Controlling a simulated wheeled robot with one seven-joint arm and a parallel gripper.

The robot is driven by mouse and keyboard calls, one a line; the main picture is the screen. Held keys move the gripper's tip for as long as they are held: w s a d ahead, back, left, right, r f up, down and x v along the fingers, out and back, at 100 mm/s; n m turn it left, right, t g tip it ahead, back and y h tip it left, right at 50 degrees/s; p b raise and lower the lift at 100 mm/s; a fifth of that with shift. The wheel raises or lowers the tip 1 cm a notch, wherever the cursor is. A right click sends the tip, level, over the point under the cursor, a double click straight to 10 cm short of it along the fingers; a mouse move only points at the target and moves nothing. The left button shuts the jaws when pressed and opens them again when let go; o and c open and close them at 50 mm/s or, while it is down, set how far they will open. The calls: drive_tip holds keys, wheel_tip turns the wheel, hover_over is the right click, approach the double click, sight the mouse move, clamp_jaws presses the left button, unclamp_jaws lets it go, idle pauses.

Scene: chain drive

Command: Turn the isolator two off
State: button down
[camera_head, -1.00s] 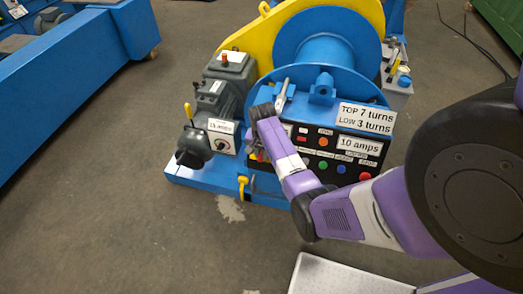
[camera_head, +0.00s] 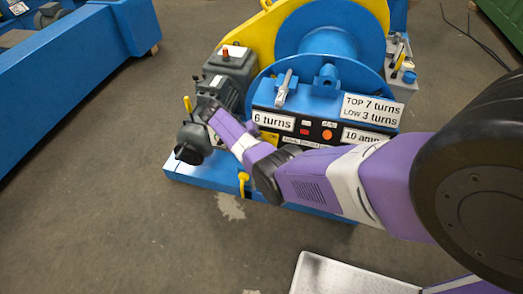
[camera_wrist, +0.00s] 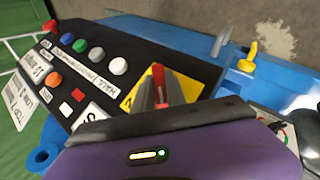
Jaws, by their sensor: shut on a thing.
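A red isolator handle (camera_wrist: 160,76) stands on a yellow plate (camera_wrist: 129,101) at the end of the black control panel in the wrist view. The grey fingers of my gripper (camera_wrist: 157,90) are shut on the handle, one on each side. I cannot read a number for this isolator. In the head view a corner of the yellow plate (camera_head: 268,137) shows under the "6 turns" label. There my purple wrist hides the handle and my fingertips.
The grey motor (camera_head: 221,82) with a yellow-topped lever stands left of the panel. A yellow hook (camera_wrist: 247,58) rises from the blue base. Grey floor lies open in front.

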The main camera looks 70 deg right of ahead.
drive_tip(key=shift+g, duration=0.3)
idle(0.4)
drive_tip(key=c, duration=1.4)
unclamp_jaws()
drive_tip(key=shift+o, duration=0.2)
drive_tip(key=v, duration=0.7)
drive_tip(key=shift+w+a+r+b, duration=0.2)
drive_tip(key=shift+w+r+b, duration=0.05)
drive_tip(key=shift+b, duration=0.15)
